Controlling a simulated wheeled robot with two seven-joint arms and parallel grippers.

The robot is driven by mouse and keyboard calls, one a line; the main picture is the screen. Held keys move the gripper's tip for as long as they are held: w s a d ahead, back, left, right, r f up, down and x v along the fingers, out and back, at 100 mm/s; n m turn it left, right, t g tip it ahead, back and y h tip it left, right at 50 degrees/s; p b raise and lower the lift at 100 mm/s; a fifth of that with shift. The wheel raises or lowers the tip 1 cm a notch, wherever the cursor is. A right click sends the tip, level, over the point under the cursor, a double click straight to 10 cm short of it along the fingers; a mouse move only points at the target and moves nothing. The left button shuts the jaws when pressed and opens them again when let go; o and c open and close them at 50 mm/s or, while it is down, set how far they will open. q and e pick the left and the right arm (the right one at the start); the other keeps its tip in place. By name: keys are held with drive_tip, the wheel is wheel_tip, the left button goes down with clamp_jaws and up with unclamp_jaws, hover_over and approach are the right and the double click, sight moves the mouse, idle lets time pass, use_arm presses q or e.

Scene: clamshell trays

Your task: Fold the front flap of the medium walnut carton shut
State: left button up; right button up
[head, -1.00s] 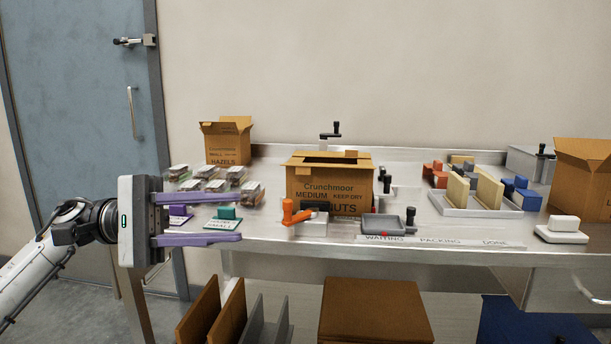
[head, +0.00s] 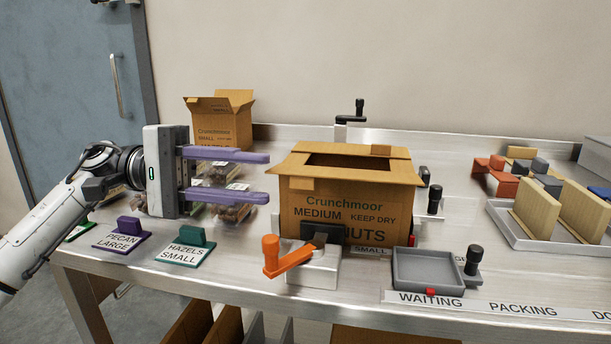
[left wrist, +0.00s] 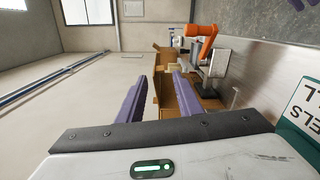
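The medium walnut carton (head: 345,208) stands upright on the bench in the middle of the head view, its top open with a dark gap showing. Flaps spread around the opening; the exact angle of the front flap is hard to tell. The carton also shows beyond the fingers in the left wrist view (left wrist: 166,92). My left gripper (head: 267,177) is open and empty, its two purple fingers pointing right, just left of the carton at about flap height. No contact with the carton is visible. My right gripper is not in view.
An orange-handled clamp (head: 290,256) stands at the carton's front left. A grey tray (head: 428,270) sits at its front right. Nut packs (head: 230,211) lie behind my left fingers. A small open carton (head: 222,125) stands at the back left.

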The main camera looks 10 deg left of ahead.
sight(302, 176)
use_arm(q)
drive_tip(key=d, duration=0.8)
drive_tip(key=shift+c, duration=0.4)
clamp_jaws()
